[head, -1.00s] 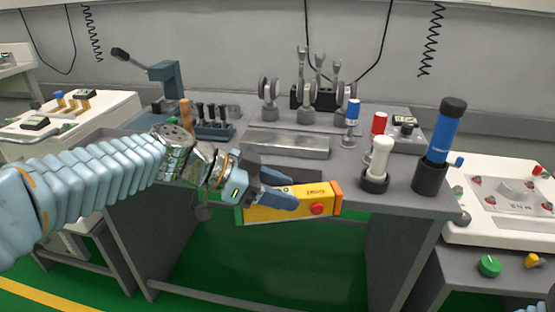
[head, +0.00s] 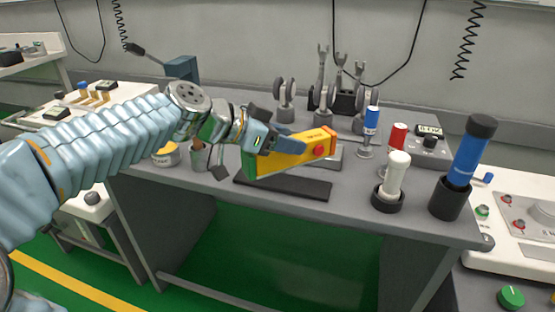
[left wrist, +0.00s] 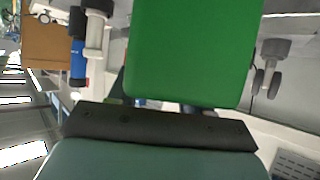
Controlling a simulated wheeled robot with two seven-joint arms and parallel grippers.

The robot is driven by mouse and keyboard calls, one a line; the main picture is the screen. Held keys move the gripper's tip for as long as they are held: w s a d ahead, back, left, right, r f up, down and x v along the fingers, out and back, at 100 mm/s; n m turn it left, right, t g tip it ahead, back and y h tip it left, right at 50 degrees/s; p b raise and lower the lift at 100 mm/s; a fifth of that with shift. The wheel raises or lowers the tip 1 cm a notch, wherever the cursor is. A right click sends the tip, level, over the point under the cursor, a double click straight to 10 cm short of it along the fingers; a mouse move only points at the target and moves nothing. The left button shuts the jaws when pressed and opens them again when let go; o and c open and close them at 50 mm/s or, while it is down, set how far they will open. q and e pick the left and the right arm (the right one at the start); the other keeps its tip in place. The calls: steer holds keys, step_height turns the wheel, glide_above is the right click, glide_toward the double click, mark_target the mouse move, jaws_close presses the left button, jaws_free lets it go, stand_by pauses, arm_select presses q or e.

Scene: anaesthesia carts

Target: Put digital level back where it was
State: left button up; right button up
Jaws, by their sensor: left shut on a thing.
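The digital level, a yellow bar with orange ends, a red button and a green side (head: 308,149), is in my left gripper (head: 280,141). The gripper is shut on it and holds it above the grey bench, tilted with its right end higher. In the left wrist view a large green face of the level (left wrist: 190,50) fills the upper middle. A flat dark pad (head: 283,188) lies bare along the bench's front edge, below the level in the head view. The level and gripper hide part of the bench behind. My right gripper is not in view.
Right of the pad stand a white cylinder (head: 396,176) and a tall blue cylinder (head: 470,150), both in black holders. A blue-topped piece (head: 371,122) and a red-topped piece (head: 397,137) stand behind. Metal stands (head: 285,100) are at the back. A metal block (head: 326,158) lies partly hidden behind the level.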

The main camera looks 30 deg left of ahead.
arm_select(q)
steer(key=shift+w+a+f, duration=0.2)
steer(key=shift+a+f, duration=0.5)
steer(key=shift+f, duration=0.15)
steer(key=f, duration=0.1)
steer(key=a+f, duration=0.1)
steer(key=f, duration=0.1)
steer(key=shift+w+f, duration=0.1)
steer(key=shift+f, duration=0.45)
steer(key=shift+f, duration=0.1)
steer(key=o, duration=1.2)
steer(key=shift+o, duration=0.2)
steer(key=b+v, duration=0.1)
steer(key=v, duration=1.1)
